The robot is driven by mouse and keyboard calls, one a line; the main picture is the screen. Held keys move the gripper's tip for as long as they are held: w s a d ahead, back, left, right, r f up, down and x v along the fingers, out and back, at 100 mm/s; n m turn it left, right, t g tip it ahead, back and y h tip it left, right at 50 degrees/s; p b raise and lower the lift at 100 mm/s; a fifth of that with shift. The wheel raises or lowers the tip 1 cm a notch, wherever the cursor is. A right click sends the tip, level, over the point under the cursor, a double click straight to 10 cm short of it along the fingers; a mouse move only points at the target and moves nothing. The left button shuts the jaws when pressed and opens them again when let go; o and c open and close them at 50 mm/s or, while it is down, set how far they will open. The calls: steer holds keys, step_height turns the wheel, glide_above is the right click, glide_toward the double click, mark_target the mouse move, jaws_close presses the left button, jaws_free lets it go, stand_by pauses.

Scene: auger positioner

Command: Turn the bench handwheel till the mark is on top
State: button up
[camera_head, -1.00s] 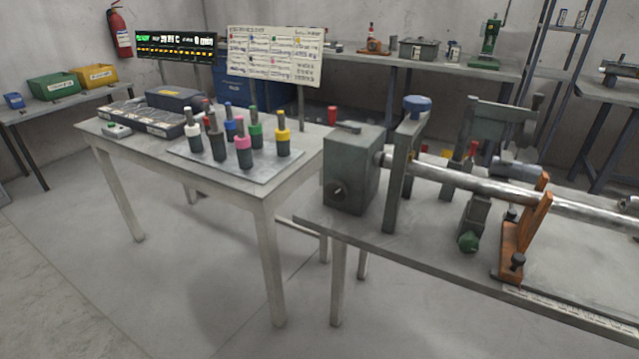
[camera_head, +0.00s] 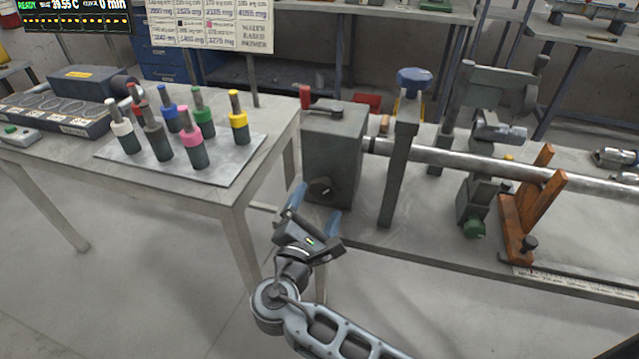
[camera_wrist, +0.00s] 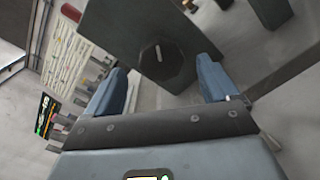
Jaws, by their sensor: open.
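The handwheel, a dark many-sided knob (camera_head: 320,189), sits low on the front face of a grey box (camera_head: 345,150) at the bench's left end. In the wrist view the knob (camera_wrist: 162,66) shows a short pale mark from near its centre toward the upper edge of the picture; the view looks tilted. My gripper (camera_head: 315,207) is open, its blue fingers in front of the box. In the wrist view my gripper (camera_wrist: 163,70) has one finger on each side of the knob. Nothing is between the fingers; I cannot tell the remaining distance to the knob.
A table (camera_head: 235,190) with several coloured-collar tools on a plate (camera_head: 225,172) stands left of the box. A post with a blue knob (camera_head: 414,80), a long metal shaft (camera_head: 470,164) and an orange bracket (camera_head: 528,205) are to the right. Floor in front is clear.

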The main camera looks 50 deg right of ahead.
mark_target(324, 196)
steer(key=x, duration=0.5)
steer(key=shift+w+d, duration=0.1)
steer(key=shift+d, duration=0.3)
steer(key=c, duration=1)
steer(key=shift+f+m, duration=0.2)
steer(key=shift+m, duration=0.2)
steer(key=m+b, duration=0.4)
steer(key=shift+f+m, duration=0.2)
steer(key=shift+m, duration=0.1)
steer(key=m+b, duration=0.4)
steer(key=shift+r+m, duration=0.1)
steer(key=shift+m, duration=0.3)
